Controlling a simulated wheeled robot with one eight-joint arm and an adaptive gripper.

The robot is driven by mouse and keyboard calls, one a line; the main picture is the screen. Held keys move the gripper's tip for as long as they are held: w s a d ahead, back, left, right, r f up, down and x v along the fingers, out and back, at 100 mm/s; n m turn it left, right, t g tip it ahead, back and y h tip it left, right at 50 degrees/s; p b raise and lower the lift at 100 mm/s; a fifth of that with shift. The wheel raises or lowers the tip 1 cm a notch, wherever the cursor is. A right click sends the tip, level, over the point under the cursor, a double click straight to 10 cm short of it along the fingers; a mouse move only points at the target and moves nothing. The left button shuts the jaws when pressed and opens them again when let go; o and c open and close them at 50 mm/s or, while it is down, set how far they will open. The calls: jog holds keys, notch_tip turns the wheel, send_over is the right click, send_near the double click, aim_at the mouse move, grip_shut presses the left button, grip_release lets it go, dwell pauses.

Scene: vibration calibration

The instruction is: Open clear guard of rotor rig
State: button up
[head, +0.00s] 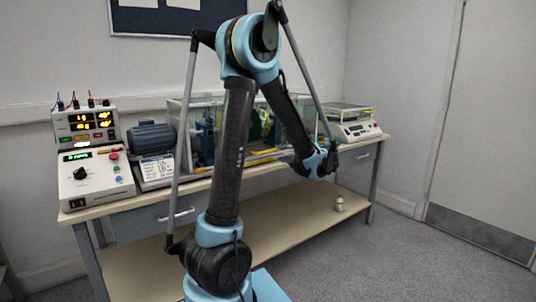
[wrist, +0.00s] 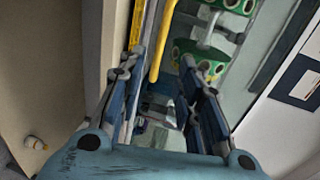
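The rotor rig stands on the bench, partly hidden behind my arm in the head view. Its clear guard (head: 203,106) appears down over the rotor. Green rotor discs (wrist: 200,62) show behind the clear panel in the wrist view. A yellow bar (wrist: 163,40), seemingly the guard's handle, runs along its front. My gripper (head: 328,163) is at the rig's front right. In the wrist view my gripper (wrist: 162,65) is open, its dark fingers apart. The yellow bar's near end lies in line with the gap between them; I cannot tell if they touch it.
A control box (head: 95,180), a meter unit (head: 85,125) and a motor (head: 153,139) stand left of the rig. A scale (head: 357,130) stands to its right. A small white bottle (head: 339,204) is on the lower shelf. The floor at right is clear.

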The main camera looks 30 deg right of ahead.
aim_at(269, 151)
jog(key=x, duration=1.3)
jog(key=shift+w+a, duration=0.15)
jog(key=shift+w, duration=0.05)
jog(key=shift+c, duration=0.2)
grip_shut()
jog(key=shift+r, duration=0.1)
